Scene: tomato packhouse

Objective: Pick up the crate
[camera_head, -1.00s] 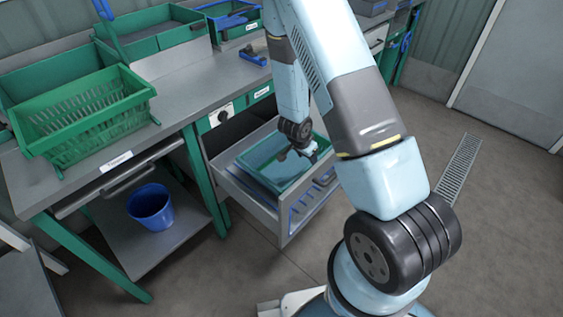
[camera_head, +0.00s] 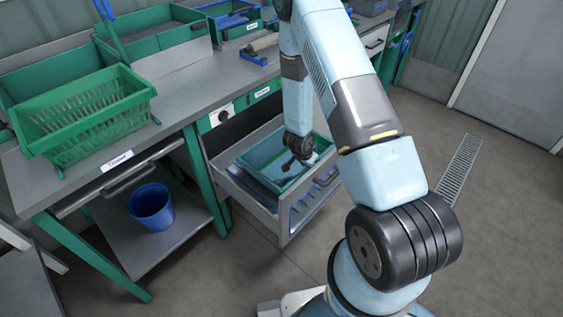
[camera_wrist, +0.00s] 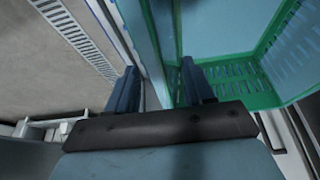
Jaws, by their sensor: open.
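A green crate (camera_head: 264,150) sits inside the open drawer of the workbench, with a blue-grey inside. My gripper (camera_head: 290,165) is over this crate in the head view; its fingers are small there. In the wrist view, my gripper (camera_wrist: 160,75) is open, with its two dark fingers apart. A rim or wall strip runs between the fingers. The crate's slotted green side (camera_wrist: 228,82) shows to the right. I cannot tell whether the fingers touch it. A second green slotted crate (camera_head: 100,122) stands on the bench at the left.
The drawer (camera_head: 286,222) has a grey front panel close around the crate. Green bins (camera_head: 150,42) stand at the back of the bench. A blue bucket (camera_head: 152,208) is on the lower shelf. A floor drain (camera_head: 460,165) lies at the right, with open floor around it.

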